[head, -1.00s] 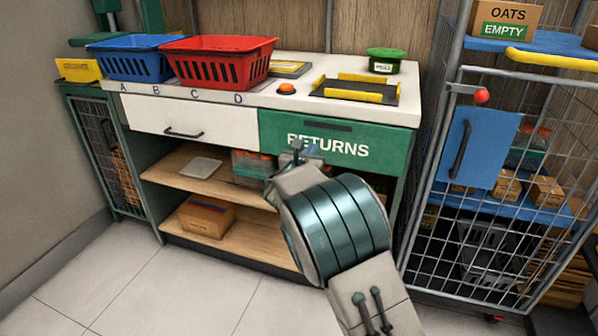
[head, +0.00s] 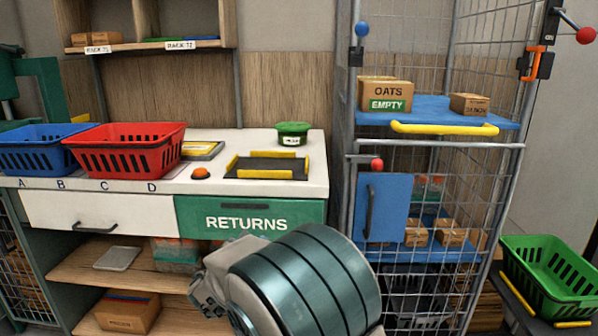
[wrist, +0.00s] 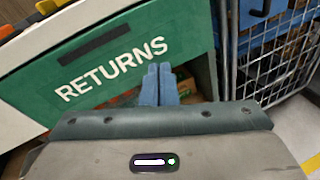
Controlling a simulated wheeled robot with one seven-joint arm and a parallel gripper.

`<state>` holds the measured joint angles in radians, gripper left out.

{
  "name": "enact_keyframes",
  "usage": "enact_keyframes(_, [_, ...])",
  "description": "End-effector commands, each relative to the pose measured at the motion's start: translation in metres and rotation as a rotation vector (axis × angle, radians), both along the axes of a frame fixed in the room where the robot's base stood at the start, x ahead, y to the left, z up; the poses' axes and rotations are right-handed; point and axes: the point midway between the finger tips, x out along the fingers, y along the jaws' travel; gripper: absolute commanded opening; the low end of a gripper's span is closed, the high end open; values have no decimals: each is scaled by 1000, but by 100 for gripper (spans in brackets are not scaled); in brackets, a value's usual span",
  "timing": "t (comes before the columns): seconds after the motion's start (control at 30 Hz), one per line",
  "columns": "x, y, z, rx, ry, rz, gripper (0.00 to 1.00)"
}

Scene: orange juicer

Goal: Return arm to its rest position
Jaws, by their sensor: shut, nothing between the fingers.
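My gripper (wrist: 158,84) shows in the wrist view with its two blue-grey fingers together and nothing between them. It is in front of the counter, just below the green RETURNS drawer front (wrist: 110,65). In the head view my arm fills the lower middle, and the fingers cannot be made out there. The RETURNS drawer (head: 250,222) looks closed.
A red basket (head: 125,150) and a blue basket (head: 35,150) stand on the counter. A wire cage (head: 430,150) with blue shelves stands close on the right. A green basket (head: 550,275) is at the far right. Open shelves (head: 75,268) lie under the counter.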

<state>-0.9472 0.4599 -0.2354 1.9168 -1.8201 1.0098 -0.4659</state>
Motion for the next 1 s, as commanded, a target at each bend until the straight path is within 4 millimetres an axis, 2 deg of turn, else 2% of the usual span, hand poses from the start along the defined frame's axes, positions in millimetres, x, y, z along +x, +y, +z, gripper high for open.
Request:
enact_keyframes(0.03, [-2, -42, 31, 98, 26, -105, 0])
enact_keyframes(0.1, [-13, -93, 49, 242, 61, -250, 0])
enact_keyframes(0.2, [-39, -156, 70, 450, 96, -458, 0])
enact_keyframes(0.3, [-72, -206, 88, 660, 115, -658, 0])
enact_keyframes(0.4, [-111, -244, 106, 869, 117, -856, 0])
enact_keyframes(0.5, [-152, -270, 123, 1081, 103, -1049, 0])
enact_keyframes(0.63, [-204, -287, 147, 1357, 65, -1285, 0])
enact_keyframes(0.8, [-260, -286, 178, 1707, -12, -1560, 0])
enact_keyframes(0.9, [-282, -280, 191, 1873, -58, -1680, 0])
enact_keyframes(1.0, [-294, -274, 199, 1990, -93, -1760, 0])
